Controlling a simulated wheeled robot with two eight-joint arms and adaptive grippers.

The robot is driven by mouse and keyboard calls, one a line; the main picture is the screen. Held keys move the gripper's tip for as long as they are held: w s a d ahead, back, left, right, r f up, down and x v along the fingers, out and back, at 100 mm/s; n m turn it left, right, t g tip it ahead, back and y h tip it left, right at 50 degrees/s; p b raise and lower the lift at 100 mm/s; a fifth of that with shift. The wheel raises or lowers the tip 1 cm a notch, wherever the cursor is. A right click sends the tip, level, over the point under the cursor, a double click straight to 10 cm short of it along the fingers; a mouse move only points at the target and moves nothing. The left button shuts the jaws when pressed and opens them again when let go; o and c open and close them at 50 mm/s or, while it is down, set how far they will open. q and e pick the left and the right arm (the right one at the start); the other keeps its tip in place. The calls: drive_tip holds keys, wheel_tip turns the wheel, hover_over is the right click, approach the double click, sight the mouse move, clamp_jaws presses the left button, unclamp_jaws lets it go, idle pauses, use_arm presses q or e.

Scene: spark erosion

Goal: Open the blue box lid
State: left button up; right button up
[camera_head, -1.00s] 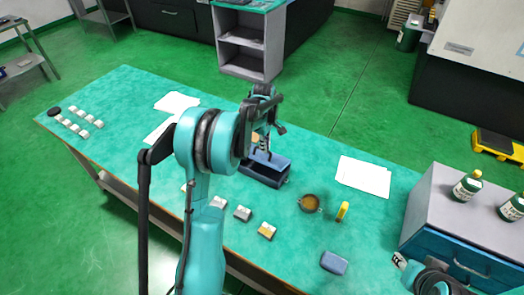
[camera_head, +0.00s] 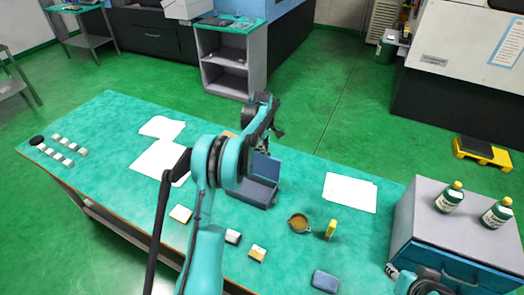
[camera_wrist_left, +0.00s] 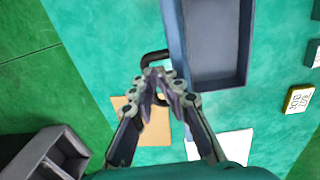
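The blue box (camera_head: 252,191) stands on the green table with its lid (camera_head: 267,165) raised, roughly upright, at its far side. In the left wrist view the open, empty inside of the box (camera_wrist_left: 213,45) shows, with the raised lid (camera_wrist_left: 176,40) nearly edge-on along its left side. A black loop handle (camera_wrist_left: 152,58) sticks out from the lid. My left gripper (camera_wrist_left: 160,76) has its fingertips close together at this handle and appears shut on it. In the head view the left gripper (camera_head: 264,145) is partly hidden by its own arm.
White sheets (camera_head: 350,193) lie right of the box, with more paper to its left. A round brown pot (camera_head: 299,223), a yellow item (camera_head: 331,230) and small blocks (camera_head: 257,253) lie nearer. A drawer cabinet (camera_head: 452,235) with green bottles stands at right.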

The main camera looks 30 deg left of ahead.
use_arm(q)
drive_tip(key=shift+s+a+f, duration=0.1)
drive_tip(key=shift+s+f, duration=0.1)
drive_tip(key=shift+s, duration=0.05)
drive_tip(key=shift+a+r, duration=0.1)
drive_tip(key=shift+a, duration=0.05)
idle(0.4)
drive_tip(key=w+r+p, duration=0.1)
drive_tip(key=w+p, duration=0.4)
drive_tip(key=w, duration=0.4)
drive_tip(key=shift+r, duration=0.15)
idle(0.3)
idle(0.4)
